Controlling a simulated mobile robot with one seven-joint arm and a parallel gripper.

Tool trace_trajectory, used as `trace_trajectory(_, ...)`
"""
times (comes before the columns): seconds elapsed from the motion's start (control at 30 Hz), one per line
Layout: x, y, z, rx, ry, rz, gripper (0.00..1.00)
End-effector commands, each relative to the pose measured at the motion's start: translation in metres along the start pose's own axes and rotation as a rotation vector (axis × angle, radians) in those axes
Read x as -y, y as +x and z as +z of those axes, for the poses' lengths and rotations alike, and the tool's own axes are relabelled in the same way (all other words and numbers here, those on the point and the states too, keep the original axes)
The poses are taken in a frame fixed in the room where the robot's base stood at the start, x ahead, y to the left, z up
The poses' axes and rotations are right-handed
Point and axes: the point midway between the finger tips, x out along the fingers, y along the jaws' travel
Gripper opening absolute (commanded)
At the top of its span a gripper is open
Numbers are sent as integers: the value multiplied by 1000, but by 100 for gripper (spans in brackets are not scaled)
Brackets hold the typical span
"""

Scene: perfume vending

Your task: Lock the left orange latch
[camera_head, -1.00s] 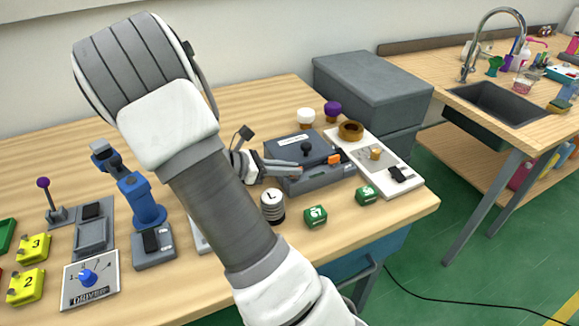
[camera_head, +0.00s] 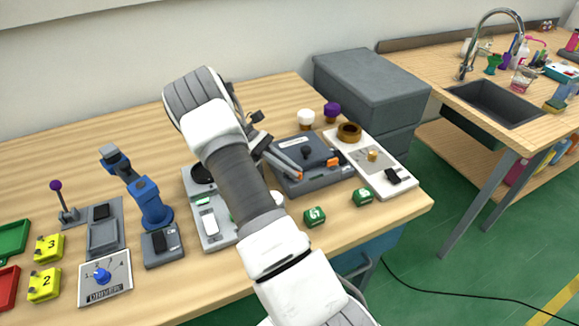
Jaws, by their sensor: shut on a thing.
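A dark grey case (camera_head: 318,179) with a blue-grey lid and a black knob (camera_head: 306,153) stands on the wooden table. An orange latch (camera_head: 333,161) shows at the right of its front. A second, left orange latch (camera_head: 299,175) shows only as a small orange bit at my fingertips. My gripper (camera_head: 297,172) reaches in from the left, tilted downward, with its fingers at the case's front left. It is shut on what appears to be the left latch. The fingers hide most of that latch, so its position is unclear.
Two green numbered cubes (camera_head: 314,216) stand in front of the case. A white tray (camera_head: 395,189) with a brown ring lies close on its right. White and purple knobs (camera_head: 332,110) stand behind. A blue device (camera_head: 150,205) is left of my arm.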

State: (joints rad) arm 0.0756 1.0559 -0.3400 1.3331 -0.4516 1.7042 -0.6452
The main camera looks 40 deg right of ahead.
Motion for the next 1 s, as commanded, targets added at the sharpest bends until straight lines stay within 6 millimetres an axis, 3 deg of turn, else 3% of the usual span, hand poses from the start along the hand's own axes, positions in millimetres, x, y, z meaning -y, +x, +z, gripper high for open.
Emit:
trace_trajectory(0.4,-6,-1,5,0,127,-310,0)
trace_trajectory(1.0,-9,1,3,-2,202,-484,0)
